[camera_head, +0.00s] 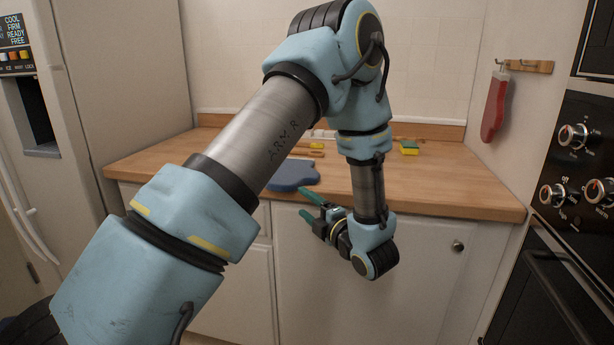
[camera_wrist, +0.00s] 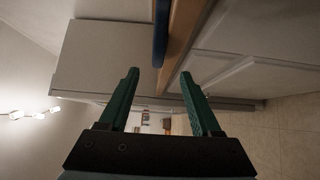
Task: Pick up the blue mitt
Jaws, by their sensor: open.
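The blue mitt (camera_head: 293,174) lies flat on the wooden counter near its front edge, left of the middle in the head view. My arm covers part of its left side there. In the wrist view the mitt (camera_wrist: 161,30) shows edge-on as a thin blue strip at the top, beyond my fingers and beside the wooden counter edge. My gripper (camera_head: 306,206) has green fingers, spread apart and empty. It is in front of the counter, a little below and to the right of the mitt, apart from it. It also shows in the wrist view (camera_wrist: 160,95).
The wooden counter (camera_head: 440,185) is largely clear on the right. A yellow-green sponge (camera_head: 409,148) lies at its back. A red mitt (camera_head: 494,106) hangs from a wall hook at right. Cabinet doors (camera_head: 420,262) are below, black ovens (camera_head: 570,190) at right, a fridge (camera_head: 85,120) at left.

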